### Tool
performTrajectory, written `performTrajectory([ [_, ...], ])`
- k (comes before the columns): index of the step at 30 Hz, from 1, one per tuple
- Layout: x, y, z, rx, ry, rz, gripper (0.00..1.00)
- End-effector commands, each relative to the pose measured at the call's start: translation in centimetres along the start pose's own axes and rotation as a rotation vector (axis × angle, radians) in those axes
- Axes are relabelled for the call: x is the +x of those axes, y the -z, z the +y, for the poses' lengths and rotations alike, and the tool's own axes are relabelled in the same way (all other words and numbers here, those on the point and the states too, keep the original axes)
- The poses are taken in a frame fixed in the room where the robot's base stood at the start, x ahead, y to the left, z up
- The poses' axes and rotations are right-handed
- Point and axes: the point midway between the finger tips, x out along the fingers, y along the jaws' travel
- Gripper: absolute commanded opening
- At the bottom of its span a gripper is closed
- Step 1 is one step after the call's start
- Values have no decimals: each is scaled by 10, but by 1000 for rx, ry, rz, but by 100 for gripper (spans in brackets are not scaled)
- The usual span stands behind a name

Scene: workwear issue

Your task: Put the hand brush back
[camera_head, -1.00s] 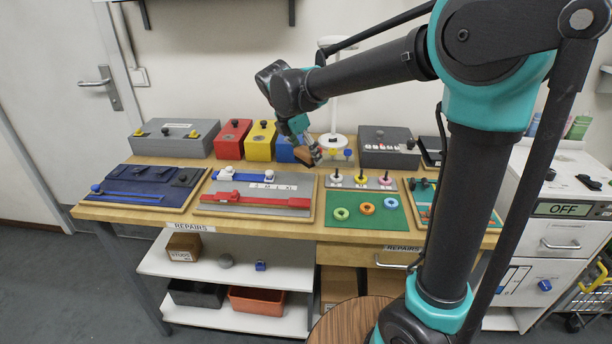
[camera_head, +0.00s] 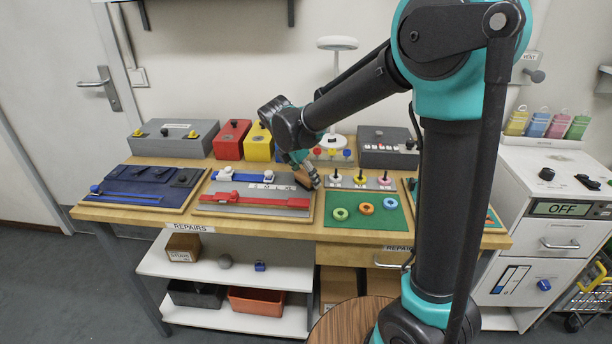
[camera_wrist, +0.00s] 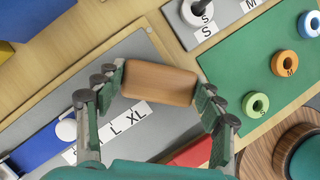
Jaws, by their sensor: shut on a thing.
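My gripper (camera_wrist: 158,95) is shut on a brown wooden block, the back of the hand brush (camera_wrist: 158,82), in the wrist view. The fingers press on its two short ends. Its bristles are not visible. In the head view my gripper (camera_head: 303,174) holds the brush (camera_head: 304,180) above the right end of the grey size board (camera_head: 262,188), near the printed size labels. In the wrist view the brush lies over the grey board (camera_wrist: 158,48), just above the white size strip (camera_wrist: 130,117). I cannot tell whether it touches the board.
The green mat (camera_head: 348,219) with coloured rings lies right of the grey board, below a knob strip (camera_head: 345,183). A blue board (camera_head: 150,188) lies left. Coloured boxes (camera_head: 231,140) and a grey box (camera_head: 386,157) stand behind.

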Motion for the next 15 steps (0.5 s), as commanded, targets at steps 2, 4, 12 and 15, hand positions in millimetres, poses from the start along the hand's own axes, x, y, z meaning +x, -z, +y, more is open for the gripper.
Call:
performTrajectory([
  [2, 2, 1, 0, 0, 0, 0, 71],
  [4, 1, 0, 0, 0, 0, 0, 79],
  [12, 1, 0, 0, 0, 0, 0, 89],
  [15, 1, 0, 0, 0, 0, 0, 89],
])
